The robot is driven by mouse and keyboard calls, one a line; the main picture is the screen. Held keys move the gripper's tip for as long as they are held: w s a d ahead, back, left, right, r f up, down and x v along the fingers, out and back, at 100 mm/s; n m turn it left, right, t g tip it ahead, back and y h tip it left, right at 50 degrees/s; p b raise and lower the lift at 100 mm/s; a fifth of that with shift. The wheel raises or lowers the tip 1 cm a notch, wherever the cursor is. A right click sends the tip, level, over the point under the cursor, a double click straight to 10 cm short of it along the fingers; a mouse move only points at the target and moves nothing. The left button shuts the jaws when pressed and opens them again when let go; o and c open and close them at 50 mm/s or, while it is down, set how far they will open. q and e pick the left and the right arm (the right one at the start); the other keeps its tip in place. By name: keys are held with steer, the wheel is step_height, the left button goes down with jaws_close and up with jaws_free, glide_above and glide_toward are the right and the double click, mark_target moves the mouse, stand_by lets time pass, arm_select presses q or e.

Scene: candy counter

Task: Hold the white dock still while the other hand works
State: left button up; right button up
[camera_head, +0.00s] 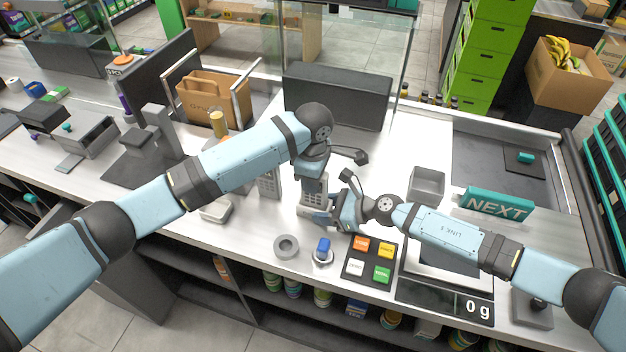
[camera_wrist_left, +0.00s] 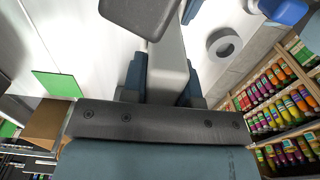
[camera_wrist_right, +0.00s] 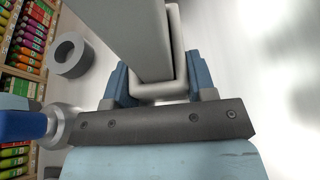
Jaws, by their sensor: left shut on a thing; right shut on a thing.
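The white dock (camera_head: 306,212) stands on the counter, partly hidden by my right gripper. My right gripper (camera_head: 322,215) is shut on it; in the right wrist view the dock (camera_wrist_right: 158,92) is between the blue fingers. A grey handheld terminal with a keypad (camera_head: 314,188) stands upright above the dock. My left gripper (camera_head: 314,170) is shut on its upper part; the left wrist view shows the grey body (camera_wrist_left: 168,70) between the fingers. In the right wrist view the terminal (camera_wrist_right: 140,35) goes inside the dock's rim. I cannot tell whether it is fully seated.
A grey ring (camera_head: 286,246) and a blue item on a round base (camera_head: 323,246) stand near the front edge. A colored button pad (camera_head: 369,258) and a scale (camera_head: 445,298) are to the right. Another keypad device (camera_head: 268,185) and a pale tray (camera_head: 215,211) are left.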

arm_select(q)
steer(key=shift+r, duration=1.85)
arm_select(e)
steer(key=o, duration=1.1)
steer(key=v, duration=1.1)
steer(key=shift+s+d+r, duration=0.15)
steer(key=shift+d+r, duration=0.15)
steer(key=shift+d, duration=0.15)
